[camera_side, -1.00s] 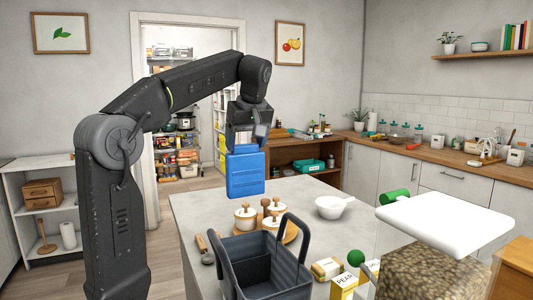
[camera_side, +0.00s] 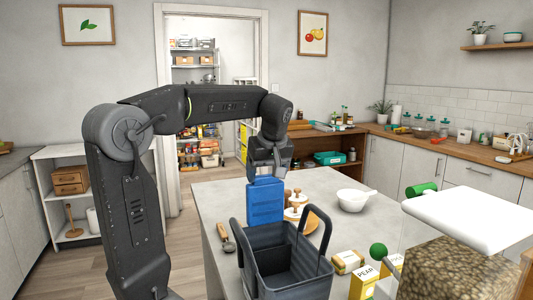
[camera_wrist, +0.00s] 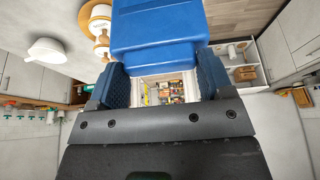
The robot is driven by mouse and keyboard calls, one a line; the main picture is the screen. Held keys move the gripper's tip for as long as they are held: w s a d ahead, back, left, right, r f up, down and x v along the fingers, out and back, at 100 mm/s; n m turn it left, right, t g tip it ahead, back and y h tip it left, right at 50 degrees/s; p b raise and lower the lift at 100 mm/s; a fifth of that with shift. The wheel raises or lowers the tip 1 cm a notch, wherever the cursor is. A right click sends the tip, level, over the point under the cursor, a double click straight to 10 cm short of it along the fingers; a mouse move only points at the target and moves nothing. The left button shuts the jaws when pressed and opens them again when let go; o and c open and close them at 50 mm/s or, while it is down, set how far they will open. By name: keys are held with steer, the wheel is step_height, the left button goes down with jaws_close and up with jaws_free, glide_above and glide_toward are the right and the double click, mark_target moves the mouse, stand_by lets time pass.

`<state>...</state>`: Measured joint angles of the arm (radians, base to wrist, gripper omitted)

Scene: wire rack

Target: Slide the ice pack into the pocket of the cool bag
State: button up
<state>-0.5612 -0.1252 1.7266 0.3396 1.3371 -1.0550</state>
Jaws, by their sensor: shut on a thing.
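The ice pack (camera_side: 265,203) is a blue, flat, upright block. My gripper (camera_side: 266,175) is shut on its upper end; the pack hangs below it. In the wrist view the blue ice pack (camera_wrist: 158,30) reaches out beyond the two fingers of my gripper (camera_wrist: 158,78). The cool bag (camera_side: 290,279) is a dark grey open box with raised handles at the front of the counter. The pack's lower edge is close to the bag's back rim in the side view; I cannot tell whether it is above or behind it. The pocket's opening is not clearly seen.
White lidded jars (camera_side: 296,212) on a wooden board stand just right of the pack. A white bowl (camera_side: 353,200) is farther right. A wooden-handled tool (camera_side: 225,237) lies left of the bag. Food boxes (camera_side: 364,282) and a green ball-topped item (camera_side: 378,250) stand to the right.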

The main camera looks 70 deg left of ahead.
mark_target(267, 209)
steer(key=shift+f, duration=2.95)
steer(key=o, duration=0.7)
steer(key=c, duration=0.8)
steer(key=shift+c, duration=0.2)
steer(key=shift+f, duration=2.8)
steer(key=o, duration=1.5)
